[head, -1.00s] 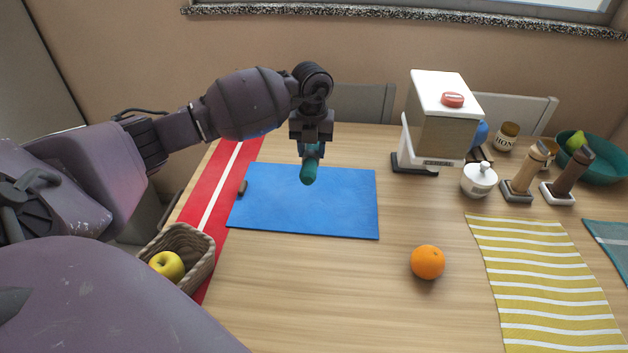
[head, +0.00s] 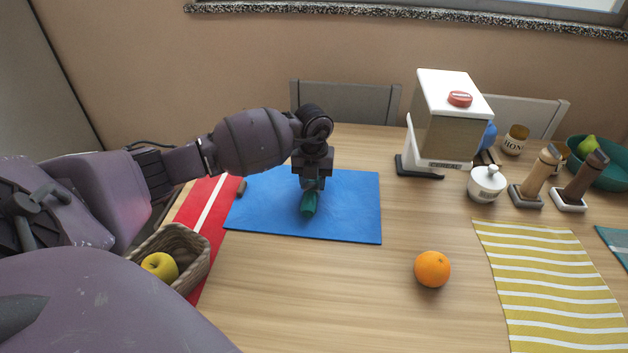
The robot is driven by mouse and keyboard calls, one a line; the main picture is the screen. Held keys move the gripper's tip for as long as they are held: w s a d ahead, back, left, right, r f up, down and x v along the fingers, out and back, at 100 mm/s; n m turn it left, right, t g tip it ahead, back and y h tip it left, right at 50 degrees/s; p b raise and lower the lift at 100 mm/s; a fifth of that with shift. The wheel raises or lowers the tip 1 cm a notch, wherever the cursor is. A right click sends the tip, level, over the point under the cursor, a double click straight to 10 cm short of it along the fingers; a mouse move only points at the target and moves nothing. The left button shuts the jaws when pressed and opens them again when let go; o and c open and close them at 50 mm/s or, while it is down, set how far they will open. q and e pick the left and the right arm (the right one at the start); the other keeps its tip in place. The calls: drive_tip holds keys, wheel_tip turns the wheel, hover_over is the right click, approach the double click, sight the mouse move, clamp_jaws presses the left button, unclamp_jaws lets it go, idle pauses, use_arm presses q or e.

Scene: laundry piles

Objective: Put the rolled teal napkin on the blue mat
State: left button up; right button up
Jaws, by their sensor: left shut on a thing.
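The rolled teal napkin (head: 309,203) is in my left gripper (head: 312,187), over the middle of the blue mat (head: 350,215). My left gripper is shut on the napkin and points down, with its fingers hiding the far end of the roll. The napkin is low over the mat; I cannot tell whether it touches the mat. The blue mat lies flat on the wooden table, partly over a red runner. My right gripper is not in view.
A basket with a yellow apple (head: 160,266) stands at the left. An orange (head: 432,269) lies right of the mat. A cereal dispenser (head: 445,120), a white sugar bowl (head: 486,184) and two mills stand at the right, behind a yellow striped cloth (head: 545,275). The table's front middle is clear.

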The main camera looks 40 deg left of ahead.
use_arm(q)
drive_tip(key=shift+f, duration=0.1)
drive_tip(key=o, duration=1)
wheel_tip(320, 180, up, 12)
drive_tip(key=p, duration=0.2)
idle(0.4)
